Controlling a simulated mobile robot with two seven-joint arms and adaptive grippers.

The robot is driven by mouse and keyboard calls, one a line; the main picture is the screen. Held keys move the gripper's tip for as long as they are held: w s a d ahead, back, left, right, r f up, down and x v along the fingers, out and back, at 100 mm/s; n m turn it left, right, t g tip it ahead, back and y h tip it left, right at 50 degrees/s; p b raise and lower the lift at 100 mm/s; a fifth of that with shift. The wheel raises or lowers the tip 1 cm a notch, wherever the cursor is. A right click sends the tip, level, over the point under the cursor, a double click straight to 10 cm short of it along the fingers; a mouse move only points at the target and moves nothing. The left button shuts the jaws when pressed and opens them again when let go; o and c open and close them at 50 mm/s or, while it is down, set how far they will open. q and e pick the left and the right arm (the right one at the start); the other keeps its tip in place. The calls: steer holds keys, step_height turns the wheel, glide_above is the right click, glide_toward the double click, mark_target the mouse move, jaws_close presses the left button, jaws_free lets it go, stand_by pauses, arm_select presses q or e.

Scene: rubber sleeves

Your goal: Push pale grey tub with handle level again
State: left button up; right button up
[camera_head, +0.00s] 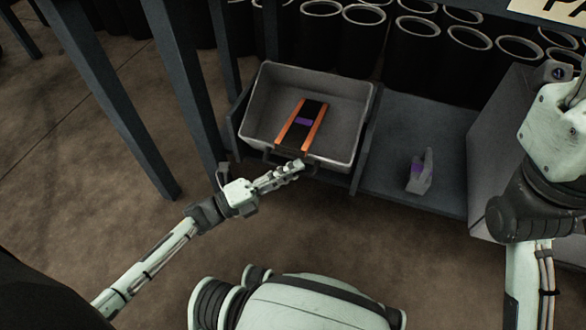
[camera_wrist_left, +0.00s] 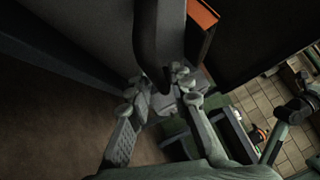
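The pale grey tub (camera_head: 348,95) sits in a bay of the dark shelf, and its rim looks tilted down towards me. A dark handle (camera_head: 275,157) is at its front; a dark curved bar, likely this handle (camera_wrist_left: 158,40), shows in the left wrist view. An orange and black item with a purple label (camera_head: 303,122) lies in the tub. My left gripper (camera_head: 298,167) is at the tub's front by the handle. In the wrist view its fingers (camera_wrist_left: 162,95) are apart, with the bar's end between them; contact is unclear.
A grey shelf bay (camera_head: 400,125) to the right holds a small pale object with a purple mark (camera_head: 420,170). Dark posts (camera_head: 120,105) stand on the left. Several black cylinders (camera_head: 360,40) stand behind. The floor in front of the shelf is clear.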

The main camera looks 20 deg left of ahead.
arm_select(q)
steer(key=shift+w+d, duration=0.15)
steer(key=shift+w, duration=0.05)
steer(key=shift+c, duration=0.3)
jaws_close()
steer(key=shift+r, duration=0.1)
